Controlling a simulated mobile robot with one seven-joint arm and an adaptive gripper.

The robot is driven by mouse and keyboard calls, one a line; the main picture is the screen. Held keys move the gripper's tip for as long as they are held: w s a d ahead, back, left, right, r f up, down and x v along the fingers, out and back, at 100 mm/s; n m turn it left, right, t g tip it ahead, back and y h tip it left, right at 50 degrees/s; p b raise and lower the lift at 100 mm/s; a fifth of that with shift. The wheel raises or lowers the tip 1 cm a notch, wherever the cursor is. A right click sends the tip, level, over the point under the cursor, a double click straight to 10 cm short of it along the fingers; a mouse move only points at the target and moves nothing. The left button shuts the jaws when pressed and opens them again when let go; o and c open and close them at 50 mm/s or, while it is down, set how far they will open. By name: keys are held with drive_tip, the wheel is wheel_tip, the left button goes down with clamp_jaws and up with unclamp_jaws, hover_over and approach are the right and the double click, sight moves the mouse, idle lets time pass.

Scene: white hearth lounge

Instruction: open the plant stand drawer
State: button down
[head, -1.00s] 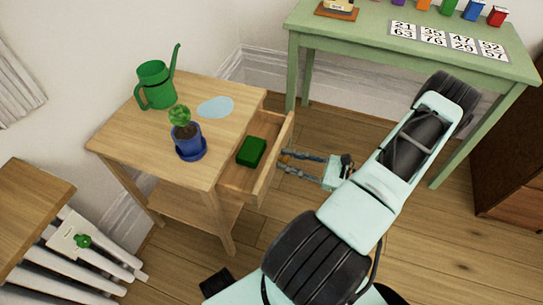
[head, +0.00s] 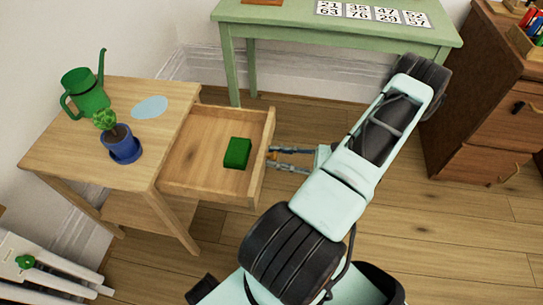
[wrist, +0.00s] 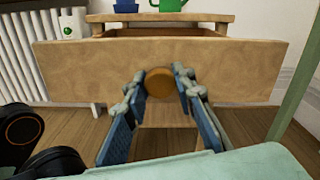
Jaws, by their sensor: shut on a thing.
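The wooden plant stand (head: 70,158) is at the left in the head view. Its drawer (head: 190,183) is pulled well out to the right, and its inside shows. A dark green block (head: 237,153) lies in the drawer near its front. In the wrist view the drawer front (wrist: 245,70) spans the picture, with a round wooden knob (wrist: 160,83) at its middle. My gripper (wrist: 164,90) is shut on the knob, one finger on each side. In the head view my gripper (head: 272,158) is at the outer face of the drawer front.
On the stand are a green watering can (head: 85,92), a potted plant (head: 122,147) and a pale blue mat (head: 150,107). A green table (head: 340,38) stands behind, and a brown cabinet (head: 475,100) at the right. Bare floor lies right of my arm.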

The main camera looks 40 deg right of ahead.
drive_tip(key=shift+s+d, duration=0.2)
drive_tip(key=shift+s, duration=0.1)
drive_tip(key=c, duration=1.6)
unclamp_jaws()
drive_tip(key=v, duration=1.2)
